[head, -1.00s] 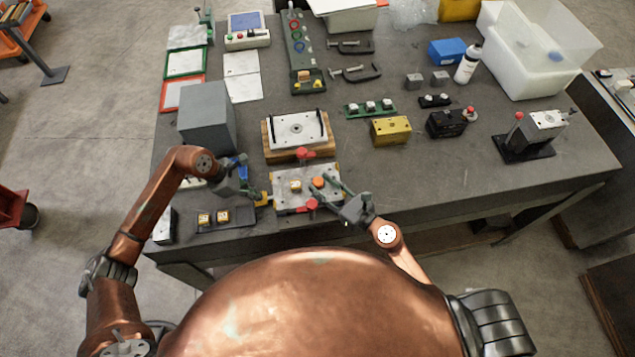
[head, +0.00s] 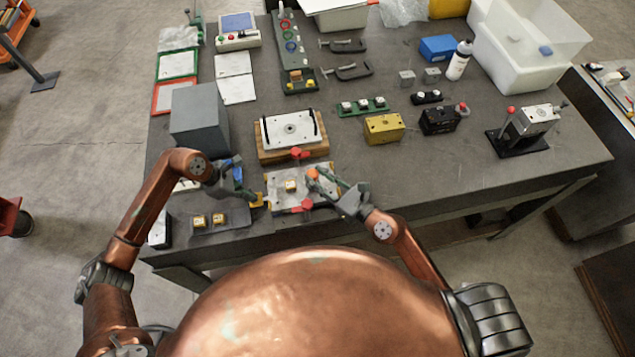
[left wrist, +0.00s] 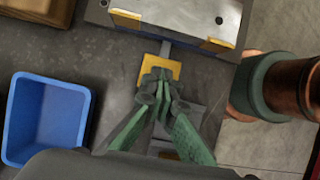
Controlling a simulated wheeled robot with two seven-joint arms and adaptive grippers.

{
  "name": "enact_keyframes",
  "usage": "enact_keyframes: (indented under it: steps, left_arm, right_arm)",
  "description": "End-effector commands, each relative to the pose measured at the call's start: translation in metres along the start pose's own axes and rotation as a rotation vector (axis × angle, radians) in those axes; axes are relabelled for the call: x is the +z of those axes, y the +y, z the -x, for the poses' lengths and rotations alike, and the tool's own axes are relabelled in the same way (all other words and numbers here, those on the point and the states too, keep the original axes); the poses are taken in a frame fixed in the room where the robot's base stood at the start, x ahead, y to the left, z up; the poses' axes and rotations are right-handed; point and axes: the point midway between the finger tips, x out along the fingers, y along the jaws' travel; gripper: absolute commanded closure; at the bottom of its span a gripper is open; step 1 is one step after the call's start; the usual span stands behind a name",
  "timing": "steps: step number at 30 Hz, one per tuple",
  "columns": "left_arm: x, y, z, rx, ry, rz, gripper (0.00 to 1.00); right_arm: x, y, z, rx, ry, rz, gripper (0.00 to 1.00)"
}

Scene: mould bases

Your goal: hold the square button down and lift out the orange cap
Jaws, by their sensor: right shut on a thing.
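The pale metal mould base (head: 280,204) lies near the front table edge. A yellow square button (head: 257,203) sticks out from its left side on a short rod; it also shows in the left wrist view (left wrist: 172,66). My left gripper (left wrist: 160,76) has its fingertips together against this yellow square, partly covering it. How far the button is pressed cannot be seen. The orange cap (head: 312,173) is at the right part of the base. My right gripper (head: 316,179) is shut on it, partly hiding it; it appears slightly above the base.
Red clamp handles stand behind (head: 300,153) and in front (head: 305,205) of the base. A grey block (head: 200,120) and a blue open bin (left wrist: 45,115) are near my left arm. A white plate on a wooden board (head: 291,130) lies behind. The table right of my right gripper is clear.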

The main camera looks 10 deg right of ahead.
Motion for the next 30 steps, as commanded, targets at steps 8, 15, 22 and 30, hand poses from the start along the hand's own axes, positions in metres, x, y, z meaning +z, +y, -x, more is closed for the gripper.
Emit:
enact_keyframes:
  steps: [8,15,22,30]
  left_arm:
    - [-0.001,0.000,-0.001,-0.001,0.002,0.001,1.00]
    - [-0.001,0.000,-0.001,-0.001,0.002,0.001,1.00]
    - [-0.001,0.000,-0.001,-0.001,0.002,0.001,1.00]
    - [-0.001,0.000,-0.001,-0.001,0.002,0.001,1.00]
  right_arm:
    - [0.045,0.000,0.007,-0.001,0.000,-0.001,0.87]
    - [0.065,0.000,0.010,-0.001,0.001,0.000,0.87]
    - [0.078,0.000,0.012,-0.001,0.002,0.000,0.87]
    - [0.093,-0.001,0.014,-0.002,0.001,0.000,0.87]
